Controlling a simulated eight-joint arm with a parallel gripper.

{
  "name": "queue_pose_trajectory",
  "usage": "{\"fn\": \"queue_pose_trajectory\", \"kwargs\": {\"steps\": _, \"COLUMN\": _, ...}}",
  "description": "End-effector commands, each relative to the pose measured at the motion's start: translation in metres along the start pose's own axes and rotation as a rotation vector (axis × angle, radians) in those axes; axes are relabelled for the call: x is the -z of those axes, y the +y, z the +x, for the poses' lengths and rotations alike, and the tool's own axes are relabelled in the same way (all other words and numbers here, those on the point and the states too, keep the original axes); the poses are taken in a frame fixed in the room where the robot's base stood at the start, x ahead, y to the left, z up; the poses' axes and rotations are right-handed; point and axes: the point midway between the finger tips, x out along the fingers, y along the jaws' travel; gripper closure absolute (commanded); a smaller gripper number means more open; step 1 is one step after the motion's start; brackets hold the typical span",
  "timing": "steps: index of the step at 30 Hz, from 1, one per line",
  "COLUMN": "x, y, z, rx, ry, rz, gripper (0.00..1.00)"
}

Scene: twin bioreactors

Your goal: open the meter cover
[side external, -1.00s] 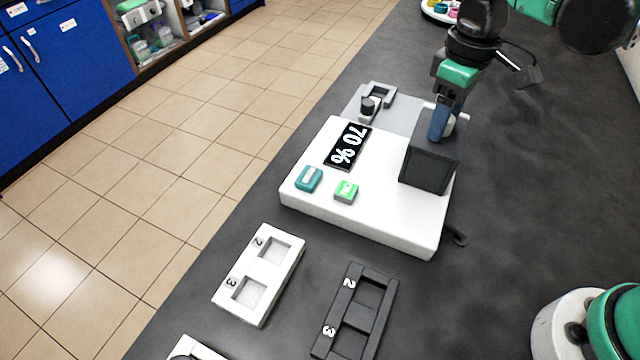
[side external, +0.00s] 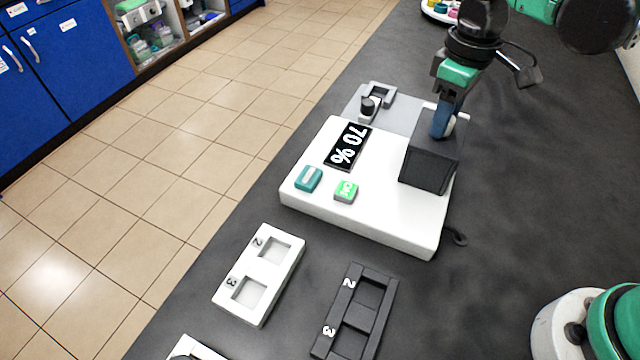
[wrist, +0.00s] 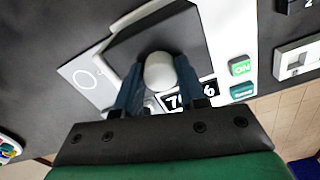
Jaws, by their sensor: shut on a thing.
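The meter (side external: 375,205) is a white box on the dark bench, with a display (side external: 347,147) reading 70 %. Its dark cover (side external: 428,168) is a block at the right rear of the meter; it also shows in the wrist view (wrist: 190,35). It looks down on the meter. A round white knob (wrist: 158,72) is on the cover. My gripper (side external: 438,132) is above the cover, its blue fingers shut on the knob. In the wrist view my gripper (wrist: 158,85) has one finger on each side of the knob.
A teal button (side external: 308,178) and a green ON button (side external: 346,191) are on the meter's front. White (side external: 258,274) and black (side external: 355,311) numbered holders lie in front.

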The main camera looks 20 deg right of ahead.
Motion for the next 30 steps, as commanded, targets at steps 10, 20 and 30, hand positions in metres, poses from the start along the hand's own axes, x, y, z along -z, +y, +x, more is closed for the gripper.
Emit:
{"fn": "queue_pose_trajectory", "kwargs": {"steps": 10, "x": 0.000, "y": 0.000, "z": -0.001, "rx": 0.000, "ry": -0.001, "rz": 0.000, "gripper": 1.00}}
{"fn": "queue_pose_trajectory", "kwargs": {"steps": 20, "x": -0.001, "y": -0.008, "z": -0.001, "rx": 0.000, "ry": -0.001, "rz": -0.004, "gripper": 1.00}}
{"fn": "queue_pose_trajectory", "kwargs": {"steps": 30, "x": -0.020, "y": -0.080, "z": -0.001, "rx": 0.001, "ry": 0.001, "rz": -0.008, "gripper": 1.00}}
